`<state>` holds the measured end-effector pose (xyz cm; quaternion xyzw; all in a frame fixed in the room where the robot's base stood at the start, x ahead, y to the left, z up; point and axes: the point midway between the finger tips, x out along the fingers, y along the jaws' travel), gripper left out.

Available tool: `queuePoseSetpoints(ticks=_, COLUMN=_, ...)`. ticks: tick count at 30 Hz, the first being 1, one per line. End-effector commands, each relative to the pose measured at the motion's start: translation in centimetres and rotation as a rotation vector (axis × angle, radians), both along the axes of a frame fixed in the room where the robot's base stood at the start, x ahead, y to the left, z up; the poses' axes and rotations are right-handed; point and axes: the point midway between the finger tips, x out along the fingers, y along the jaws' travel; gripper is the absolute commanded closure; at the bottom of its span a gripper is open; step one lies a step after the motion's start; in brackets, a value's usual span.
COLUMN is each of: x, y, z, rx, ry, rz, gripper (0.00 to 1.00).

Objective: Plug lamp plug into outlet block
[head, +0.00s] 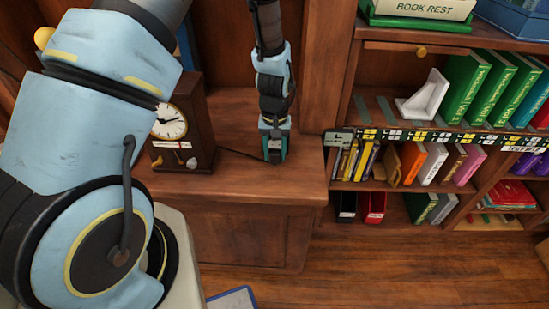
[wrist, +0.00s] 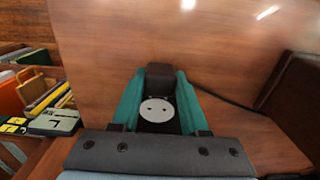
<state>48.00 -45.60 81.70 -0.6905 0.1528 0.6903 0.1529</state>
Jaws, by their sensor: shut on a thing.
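My gripper (head: 275,157) points down at the top of the low wooden cabinet, right of the clock. In the wrist view its teal fingers (wrist: 158,100) are shut on a dark piece (wrist: 159,75), which I take to be the lamp plug. A pale grey round face (wrist: 157,110) with two dark spots shows between the fingers. I cannot tell whether it belongs to the plug or to an outlet block. A black cord (wrist: 230,101) runs from behind the fingers towards the clock. No separate outlet block can be made out.
A dark wooden clock (head: 185,130) stands on the cabinet top (head: 235,180) to the left. A bookcase with books, bookends and a labelled shelf edge (head: 430,137) is at the right. The cabinet top in front of the gripper is clear.

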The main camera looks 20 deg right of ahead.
Motion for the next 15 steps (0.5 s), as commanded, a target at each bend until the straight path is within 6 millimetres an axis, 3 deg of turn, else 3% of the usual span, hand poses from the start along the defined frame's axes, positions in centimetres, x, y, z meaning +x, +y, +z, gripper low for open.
queuePoseSetpoints(ticks=7, x=1.5, y=-0.7, z=0.0, rx=0.000, ry=0.000, rz=0.000, gripper=1.00)
queuePoseSetpoints(ticks=15, x=2.0, y=-0.9, z=0.0, rx=0.000, ry=0.001, rz=0.000, gripper=1.00)
